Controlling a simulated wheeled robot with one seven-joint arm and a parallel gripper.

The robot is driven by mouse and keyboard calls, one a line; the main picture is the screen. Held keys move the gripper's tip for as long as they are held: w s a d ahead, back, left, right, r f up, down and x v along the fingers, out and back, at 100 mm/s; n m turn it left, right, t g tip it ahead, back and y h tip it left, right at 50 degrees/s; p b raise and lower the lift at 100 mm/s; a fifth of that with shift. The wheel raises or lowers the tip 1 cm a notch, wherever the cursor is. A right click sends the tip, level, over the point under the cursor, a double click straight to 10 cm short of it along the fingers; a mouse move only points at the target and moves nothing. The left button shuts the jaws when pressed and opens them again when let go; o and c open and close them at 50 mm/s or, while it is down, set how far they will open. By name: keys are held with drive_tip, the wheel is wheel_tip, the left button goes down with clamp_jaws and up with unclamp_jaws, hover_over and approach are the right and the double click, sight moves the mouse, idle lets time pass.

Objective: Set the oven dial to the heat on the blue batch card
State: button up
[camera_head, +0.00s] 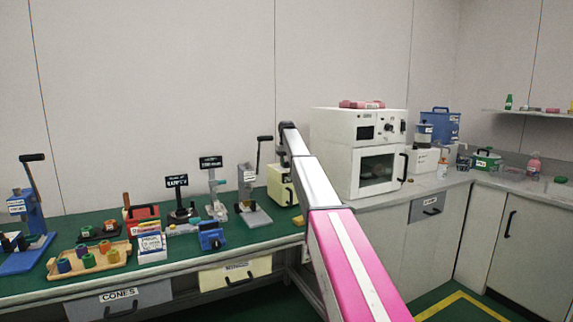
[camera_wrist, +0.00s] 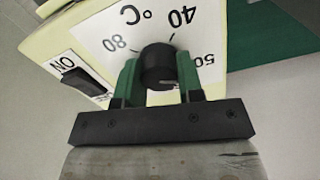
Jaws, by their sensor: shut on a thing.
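The oven is a small cream box (camera_head: 280,186) on the green bench top, partly hidden by my arm in the head view. Its panel (camera_wrist: 108,30) fills the top of the wrist view, with an upside-down °C scale reading 40, 50 and what looks like 80. The black round dial (camera_wrist: 158,66) sits between the green fingers of my gripper (camera_wrist: 160,78), which is shut on it. I cannot make out the dial's pointer. My gripper is hidden in the head view. I cannot pick out a blue batch card in either view.
A black switch (camera_wrist: 84,83) marked ON is beside the dial. A larger white oven (camera_head: 378,150) stands right of my arm. Presses, a blue clamp (camera_head: 211,238) and a wooden tray (camera_head: 118,263) of coloured pieces crowd the bench to the left.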

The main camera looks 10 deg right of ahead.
drive_tip(key=o, duration=0.9)
wheel_tip(320, 180, up, 11)
drive_tip(key=shift+f, duration=0.1)
